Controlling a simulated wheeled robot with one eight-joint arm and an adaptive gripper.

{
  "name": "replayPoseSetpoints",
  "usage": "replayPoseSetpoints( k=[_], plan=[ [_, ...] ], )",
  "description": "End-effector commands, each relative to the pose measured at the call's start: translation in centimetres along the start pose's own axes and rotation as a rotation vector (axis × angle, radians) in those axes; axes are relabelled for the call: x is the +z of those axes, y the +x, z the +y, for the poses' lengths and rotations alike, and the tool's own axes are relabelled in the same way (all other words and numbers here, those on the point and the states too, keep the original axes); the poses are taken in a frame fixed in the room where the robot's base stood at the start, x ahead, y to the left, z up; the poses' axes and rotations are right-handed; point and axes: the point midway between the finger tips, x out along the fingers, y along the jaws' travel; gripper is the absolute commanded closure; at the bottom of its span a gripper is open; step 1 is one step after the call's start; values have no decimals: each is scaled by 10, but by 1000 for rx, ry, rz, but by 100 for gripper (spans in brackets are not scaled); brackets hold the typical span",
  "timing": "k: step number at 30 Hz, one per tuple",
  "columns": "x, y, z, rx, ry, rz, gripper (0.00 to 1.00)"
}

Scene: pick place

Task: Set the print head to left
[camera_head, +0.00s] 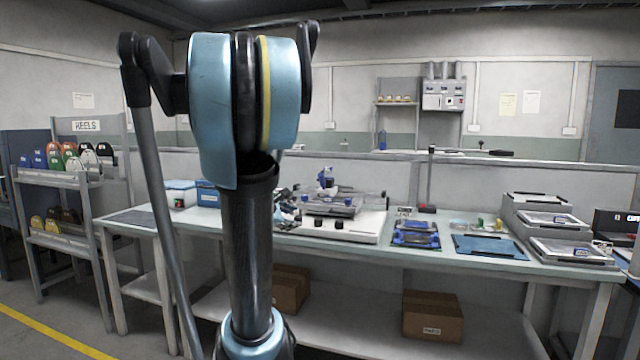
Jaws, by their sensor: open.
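A benchtop printing machine (345,222) with a white base and dark knobs stands on the long table, right of my arm. A small blue and grey part, which looks like the print head (326,178), stands up on top of it, a little left of the machine's middle. A grey flat bed (335,204) lies below it. My gripper (287,205) shows only in part as dark and blue pieces at the machine's left end, behind my arm. It is open, with nothing seen in it. I cannot tell whether it touches the machine. My arm hides the area left of it.
The table (470,262) holds blue-and-black trays (413,236), a blue mat (487,247) and stacked grey frames (570,252) to the right. White and blue boxes (181,193) stand at left. A reel rack (70,190) is far left. Cartons (432,316) sit on the lower shelf.

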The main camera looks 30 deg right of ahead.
Motion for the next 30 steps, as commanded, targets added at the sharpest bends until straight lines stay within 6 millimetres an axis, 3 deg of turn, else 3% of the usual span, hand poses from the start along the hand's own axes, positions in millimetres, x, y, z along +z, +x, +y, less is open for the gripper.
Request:
replayPoseSetpoints(
  k=[6,12,18,23,30],
  plan=[
    [22,48,71,161,-406,-165,59],
    [29,79,112,240,-720,-292,59],
    [30,93,129,267,-872,-352,59],
    [32,102,134,269,-891,-360,59],
    [39,134,147,268,-889,-359,59]
  ],
)
